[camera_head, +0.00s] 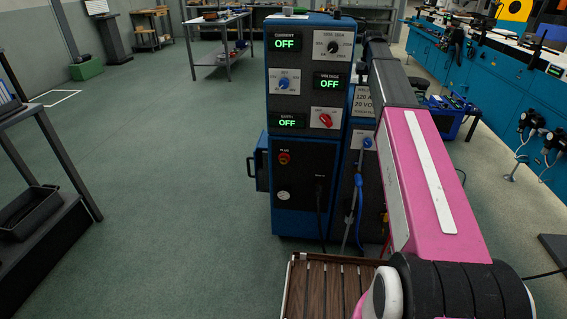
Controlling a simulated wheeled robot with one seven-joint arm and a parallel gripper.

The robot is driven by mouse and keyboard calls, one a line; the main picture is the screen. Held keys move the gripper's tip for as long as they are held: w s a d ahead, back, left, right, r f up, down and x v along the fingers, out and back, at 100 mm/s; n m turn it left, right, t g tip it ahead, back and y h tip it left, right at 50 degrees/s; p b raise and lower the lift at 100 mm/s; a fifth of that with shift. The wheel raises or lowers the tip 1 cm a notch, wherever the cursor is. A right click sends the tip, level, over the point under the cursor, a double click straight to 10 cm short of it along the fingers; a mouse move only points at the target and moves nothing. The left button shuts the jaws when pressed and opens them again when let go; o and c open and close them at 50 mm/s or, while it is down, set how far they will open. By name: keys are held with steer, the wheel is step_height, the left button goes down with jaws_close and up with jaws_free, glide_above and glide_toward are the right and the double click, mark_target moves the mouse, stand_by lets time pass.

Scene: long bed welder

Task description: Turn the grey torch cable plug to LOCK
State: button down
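The blue welder cabinet (308,230) stands at the middle, with a dark front panel. A small red round fitting (284,157) sits on its lower front under a label that seems to read PLUG. On the part behind to the right, a blue round fitting (367,142) sits above a thin grey and blue line (353,190) running down. I cannot tell which of these is the grey torch cable plug, and no LOCK mark is readable. My gripper is not in view.
Green displays read OFF beside several knobs, one a red knob (325,119). A large pink body with black ribs fills the lower right and hides part of the welder. A slatted brown platform (325,287) lies in front.

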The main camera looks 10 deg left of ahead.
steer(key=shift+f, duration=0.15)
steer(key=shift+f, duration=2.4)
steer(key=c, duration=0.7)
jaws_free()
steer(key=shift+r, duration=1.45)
